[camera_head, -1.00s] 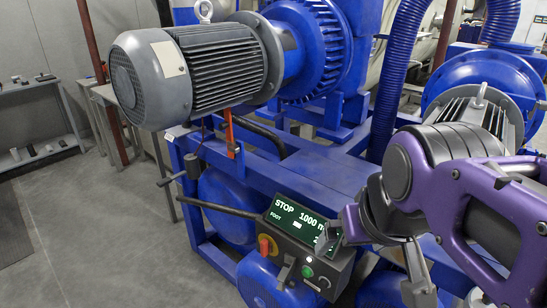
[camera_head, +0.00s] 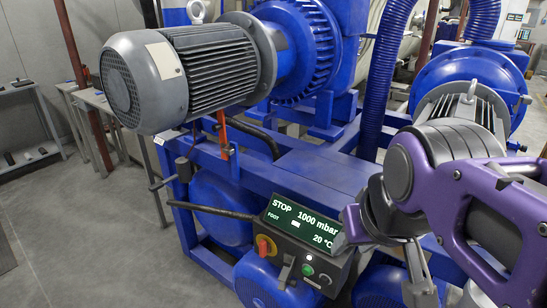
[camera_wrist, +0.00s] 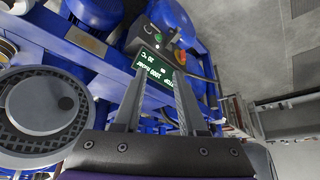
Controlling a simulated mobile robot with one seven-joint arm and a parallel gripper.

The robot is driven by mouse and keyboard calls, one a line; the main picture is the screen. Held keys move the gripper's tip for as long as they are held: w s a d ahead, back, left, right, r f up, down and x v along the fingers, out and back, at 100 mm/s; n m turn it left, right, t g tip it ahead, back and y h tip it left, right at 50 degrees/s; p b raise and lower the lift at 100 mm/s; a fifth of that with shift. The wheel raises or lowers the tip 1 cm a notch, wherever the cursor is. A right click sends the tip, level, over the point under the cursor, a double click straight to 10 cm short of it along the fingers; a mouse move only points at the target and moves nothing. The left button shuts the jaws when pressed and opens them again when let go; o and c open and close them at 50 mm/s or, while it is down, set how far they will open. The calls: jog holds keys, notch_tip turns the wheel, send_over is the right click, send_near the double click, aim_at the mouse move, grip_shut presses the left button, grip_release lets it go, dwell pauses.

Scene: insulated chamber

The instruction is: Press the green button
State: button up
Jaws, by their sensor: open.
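The green button (camera_head: 307,270) is a small round lit button on the sloped front of a dark control box (camera_head: 292,255). It also shows, upside down, near the top of the wrist view (camera_wrist: 157,38). A red and yellow switch (camera_head: 263,246) is to its left and a round knob (camera_head: 325,280) to its right. Above them a green display (camera_head: 298,221) reads STOP, 1000 mbar and 20 °C. My gripper (camera_head: 384,258) is right of the box, apart from the button. In the wrist view its two fingers (camera_wrist: 160,78) are open and empty, with the display between them.
A large grey motor (camera_head: 185,75) and blue pump housing stand behind the box on a blue frame (camera_head: 300,165). A dark handle rod (camera_head: 210,208) sticks out left of the box. Open grey floor (camera_head: 90,230) lies at the left.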

grip_shut()
dwell(1.2)
